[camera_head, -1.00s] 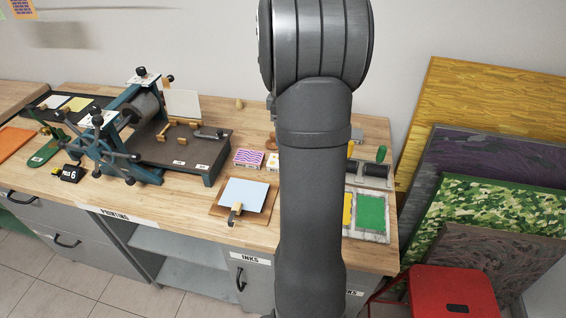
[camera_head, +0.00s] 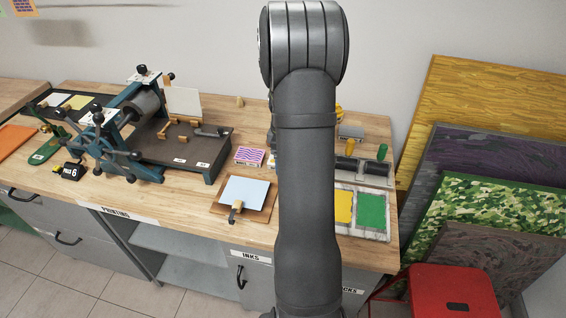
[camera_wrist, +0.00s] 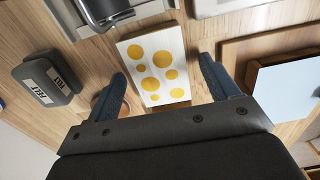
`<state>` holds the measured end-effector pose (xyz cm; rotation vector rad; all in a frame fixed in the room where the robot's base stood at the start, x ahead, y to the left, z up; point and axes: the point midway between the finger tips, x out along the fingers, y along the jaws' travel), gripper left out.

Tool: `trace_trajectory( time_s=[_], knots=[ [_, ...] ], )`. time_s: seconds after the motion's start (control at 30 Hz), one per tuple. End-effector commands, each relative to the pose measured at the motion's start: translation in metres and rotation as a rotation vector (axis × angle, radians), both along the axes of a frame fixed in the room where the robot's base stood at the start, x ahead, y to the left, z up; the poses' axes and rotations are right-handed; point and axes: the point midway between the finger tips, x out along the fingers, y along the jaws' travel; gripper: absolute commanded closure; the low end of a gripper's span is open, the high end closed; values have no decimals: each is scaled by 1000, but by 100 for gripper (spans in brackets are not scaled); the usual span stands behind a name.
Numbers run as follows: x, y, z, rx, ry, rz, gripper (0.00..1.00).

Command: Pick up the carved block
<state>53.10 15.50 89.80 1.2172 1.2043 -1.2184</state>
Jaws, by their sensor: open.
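A white block with yellow discs on its top (camera_wrist: 153,68) lies on the wooden bench in the wrist view. It may be the carved block; the carving is too small to tell. My gripper (camera_wrist: 163,70) is open, with one finger on each side of this block and gaps beside it. How far the fingers are above the bench is unclear. In the head view my arm hides the gripper and the dotted block. A block with a purple and pink wavy top (camera_head: 249,156) lies left of my arm there.
A light blue sheet (camera_head: 245,190) lies on a wooden board. A dark press (camera_head: 175,150) stands to the left. Yellow (camera_head: 343,207) and green (camera_head: 372,212) ink slabs lie right of my arm. In the wrist view, a grey FELT box (camera_wrist: 47,80) is at left.

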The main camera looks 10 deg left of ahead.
Motion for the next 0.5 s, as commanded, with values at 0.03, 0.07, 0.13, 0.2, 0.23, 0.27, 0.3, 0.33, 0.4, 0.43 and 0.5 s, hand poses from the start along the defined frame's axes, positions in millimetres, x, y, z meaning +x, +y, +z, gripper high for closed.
trace_trajectory(
  time_s=[0.03,0.07,0.13,0.2,0.23,0.27,0.3,0.33,0.4,0.43,0.5],
  knots=[
    [0,0,0,0,0,0,20],
    [0,0,0,0,-1,0,20],
    [0,0,0,0,-1,0,20],
    [0,0,0,0,-1,0,30],
    [0,0,0,0,-1,0,36],
    [0,0,0,0,-1,0,42],
    [0,0,1,0,-1,0,49],
    [0,0,1,0,-1,0,55],
    [0,0,1,0,-1,0,69],
    [0,0,1,0,-1,0,70],
    [0,0,1,0,-1,0,70]
  ],
)
